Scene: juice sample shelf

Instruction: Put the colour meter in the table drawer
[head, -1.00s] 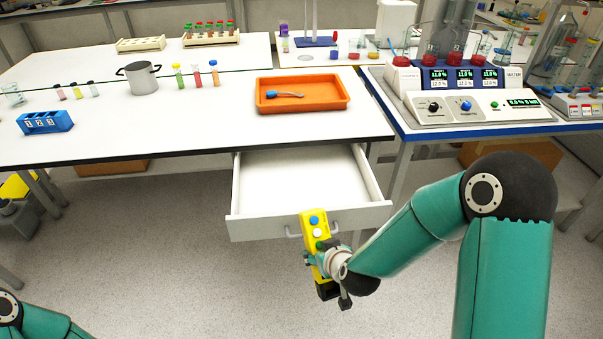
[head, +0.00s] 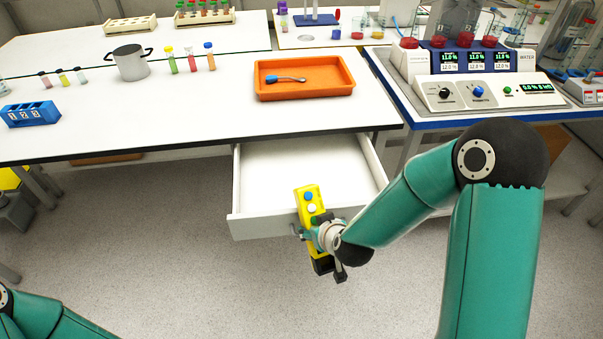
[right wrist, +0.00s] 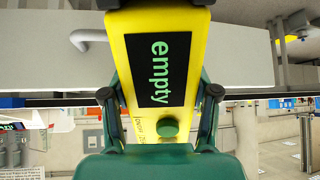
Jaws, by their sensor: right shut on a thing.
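The yellow colour meter (head: 307,203) has blue, white and green buttons on its side in the head view. My right gripper (head: 318,232) is shut on it and holds it upright, slightly tilted, in front of the drawer. In the right wrist view the meter (right wrist: 185,25) sits between the fingers of the gripper (right wrist: 160,105), and its black screen reads "empty". The white table drawer (head: 310,165) is pulled open and its visible inside is empty. The meter overlaps the drawer's front panel in the head view. My left gripper is outside the view; only part of its arm shows.
An orange tray (head: 340,72) with a blue-handled spoon stands on the table (head: 190,115) above the drawer. A grey pot (head: 131,66), small bottles and a blue rack (head: 30,114) are further left. A meter console (head: 485,90) stands at the right. The floor before the drawer is clear.

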